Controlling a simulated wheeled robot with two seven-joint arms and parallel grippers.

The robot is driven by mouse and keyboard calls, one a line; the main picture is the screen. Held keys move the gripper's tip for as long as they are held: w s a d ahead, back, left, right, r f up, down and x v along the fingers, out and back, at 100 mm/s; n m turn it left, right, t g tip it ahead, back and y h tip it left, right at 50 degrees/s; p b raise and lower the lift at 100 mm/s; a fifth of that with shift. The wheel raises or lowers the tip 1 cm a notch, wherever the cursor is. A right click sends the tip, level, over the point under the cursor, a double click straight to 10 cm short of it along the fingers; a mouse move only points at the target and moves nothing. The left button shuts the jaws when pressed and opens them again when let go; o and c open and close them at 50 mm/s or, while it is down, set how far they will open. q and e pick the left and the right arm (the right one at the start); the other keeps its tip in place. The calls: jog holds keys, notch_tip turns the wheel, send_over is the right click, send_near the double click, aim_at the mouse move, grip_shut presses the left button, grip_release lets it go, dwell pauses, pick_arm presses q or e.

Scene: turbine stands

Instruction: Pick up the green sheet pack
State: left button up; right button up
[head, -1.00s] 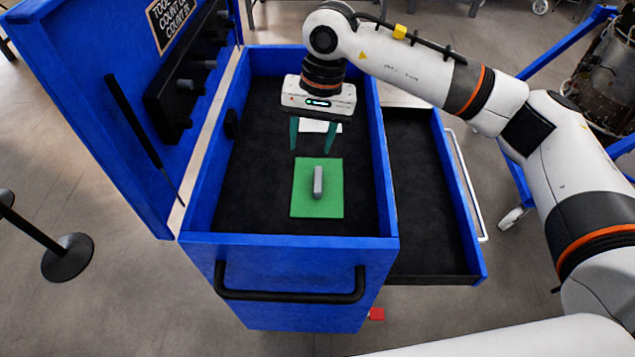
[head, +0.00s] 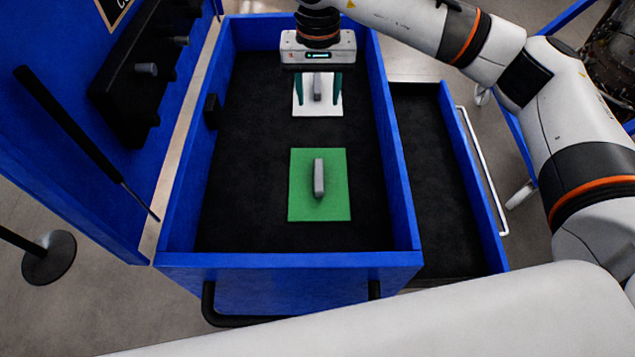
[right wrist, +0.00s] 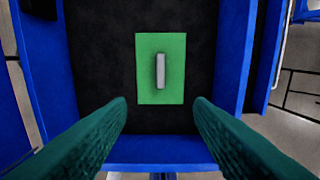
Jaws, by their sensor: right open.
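The green sheet pack (head: 335,205) is a flat green square with a grey upright handle (head: 319,178) in its middle. It lies on the black floor of the blue cart's open top. In the right wrist view the pack (right wrist: 174,92) lies beyond my fingertips, its handle roughly centred between them. My right gripper (head: 318,102) is open and empty, with two dark green fingers pointing down. In the head view it shows behind the green pack, in front of a white pack; its exact height is unclear. My left gripper is not in view.
A white sheet pack (head: 318,110) with a similar grey handle lies farther back. Blue cart walls (head: 290,260) enclose the tray. The raised lid (head: 60,150) with black holders stands left. An open drawer (head: 430,150) juts right. Black floor around the green pack is clear.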

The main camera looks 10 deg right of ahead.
jog(key=b, duration=1.4)
send_over(319, 174)
notch_tip(319, 174, down, 15)
jog(key=f+p, duration=0.1)
jog(key=f, duration=0.2)
jog(key=f+p, duration=0.1)
jog(key=f, duration=0.3)
jog(key=shift+s+a, duration=0.2)
notch_tip(319, 174, down, 4)
jog(key=shift+w+d+f+p, duration=0.15)
jog(key=shift+f+p, duration=0.05)
jog(key=shift+p, duration=1.05)
jog(key=shift+f, duration=0.5)
grip_shut()
